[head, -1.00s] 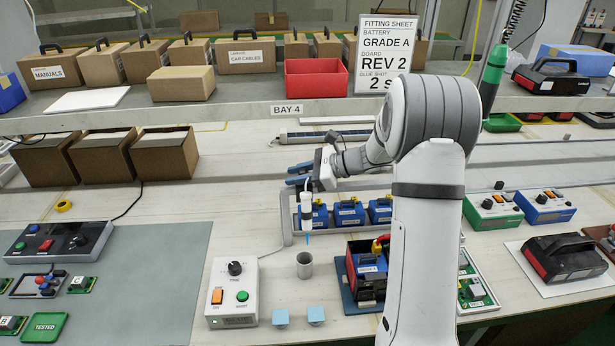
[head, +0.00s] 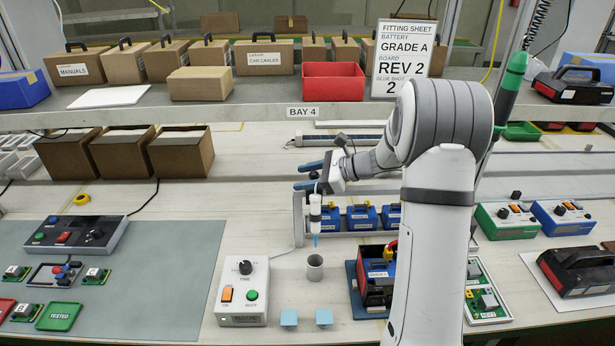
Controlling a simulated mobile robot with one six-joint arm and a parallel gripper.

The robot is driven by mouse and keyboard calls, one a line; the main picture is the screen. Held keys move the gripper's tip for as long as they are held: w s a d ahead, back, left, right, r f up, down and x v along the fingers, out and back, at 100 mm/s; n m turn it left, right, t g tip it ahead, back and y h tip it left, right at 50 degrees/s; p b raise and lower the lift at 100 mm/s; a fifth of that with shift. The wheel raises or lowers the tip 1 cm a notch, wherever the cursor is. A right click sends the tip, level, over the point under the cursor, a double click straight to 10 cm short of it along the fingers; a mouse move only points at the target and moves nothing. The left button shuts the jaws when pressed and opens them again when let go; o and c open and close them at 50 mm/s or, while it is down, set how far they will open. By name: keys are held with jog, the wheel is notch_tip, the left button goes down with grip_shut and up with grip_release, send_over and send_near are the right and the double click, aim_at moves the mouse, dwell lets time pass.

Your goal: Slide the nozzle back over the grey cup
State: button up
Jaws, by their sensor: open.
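The nozzle (head: 316,215) is a white upright syringe-like barrel with a dark band and a blue tip pointing down. It hangs beside a grey post (head: 298,218). The grey cup (head: 315,268) stands on the bench, and the blue tip appears just above its mouth, with a gap between them. My gripper (head: 304,177) has blue fingers pointing left, spread apart, above the nozzle's top. The fingers look empty. Whether they touch the thin tube on top of the nozzle cannot be told.
A white timer box (head: 242,292) stands left of the cup. Blue batteries (head: 362,217) stand in a rack behind, and an open battery case (head: 375,285) is to the right.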

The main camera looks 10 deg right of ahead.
jog(key=v, duration=0.7)
jog(key=shift+s+d+r+b, duration=0.15)
jog(key=shift+d+r+b, duration=0.1)
jog(key=shift+b, duration=0.1)
jog(key=shift+f, duration=0.1)
